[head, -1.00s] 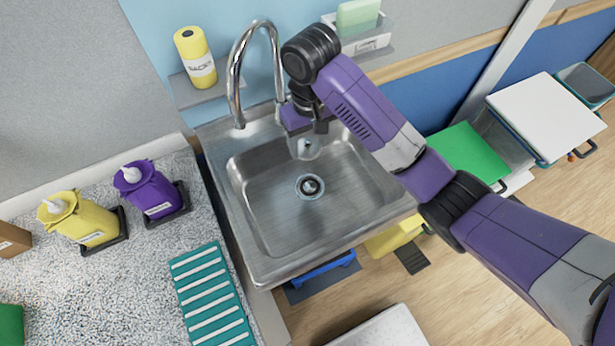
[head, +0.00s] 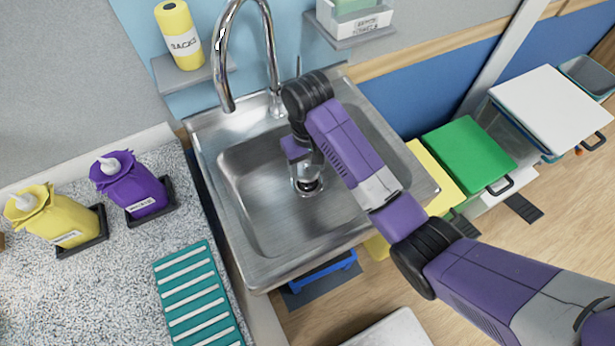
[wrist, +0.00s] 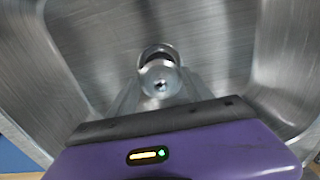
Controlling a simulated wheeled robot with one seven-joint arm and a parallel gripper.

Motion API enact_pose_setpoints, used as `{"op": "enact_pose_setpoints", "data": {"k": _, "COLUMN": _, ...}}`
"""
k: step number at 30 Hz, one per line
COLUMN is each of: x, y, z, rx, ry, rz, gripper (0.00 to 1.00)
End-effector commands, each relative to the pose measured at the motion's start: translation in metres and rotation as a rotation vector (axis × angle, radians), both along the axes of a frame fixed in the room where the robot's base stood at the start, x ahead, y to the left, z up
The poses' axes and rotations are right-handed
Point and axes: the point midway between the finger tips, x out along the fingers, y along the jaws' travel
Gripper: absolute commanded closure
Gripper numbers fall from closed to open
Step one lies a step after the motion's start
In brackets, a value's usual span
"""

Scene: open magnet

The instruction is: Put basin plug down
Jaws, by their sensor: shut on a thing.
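The basin plug (wrist: 160,80) is a round, shiny metal piece with a small dark mark at its centre. My gripper (wrist: 160,94) is shut on it in the wrist view. In the head view my gripper (head: 306,168) points down into the steel sink (head: 262,212), low over the drain (head: 309,187). The drain (wrist: 157,51) shows as a dark ring just beyond the plug in the wrist view. The plug partly covers it. I cannot tell whether the plug touches the drain or the basin floor.
A curved chrome tap (head: 228,60) stands at the sink's back, left of my arm. On the left counter are a purple bottle (head: 130,187), a yellow bottle (head: 58,217) and a teal ribbed mat (head: 198,297). The basin floor around the drain is clear.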

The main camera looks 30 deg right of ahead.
Motion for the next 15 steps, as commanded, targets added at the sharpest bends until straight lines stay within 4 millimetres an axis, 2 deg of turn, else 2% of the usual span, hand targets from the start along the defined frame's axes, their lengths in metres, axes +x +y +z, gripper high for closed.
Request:
{"op": "enact_pose_setpoints", "data": {"k": 5, "x": 0.0, "y": 0.0, "z": -0.014, "rx": 0.0, "ry": 0.001, "rz": 0.0, "gripper": 0.87}}
{"op": "enact_pose_setpoints", "data": {"k": 10, "x": -0.001, "y": 0.0, "z": -0.039, "rx": 0.0, "ry": 0.002, "rz": -0.001, "gripper": 0.87}}
{"op": "enact_pose_setpoints", "data": {"k": 15, "x": 0.0, "y": 0.0, "z": -0.048, "rx": 0.0, "ry": 0.0, "rz": -0.001, "gripper": 0.87}}
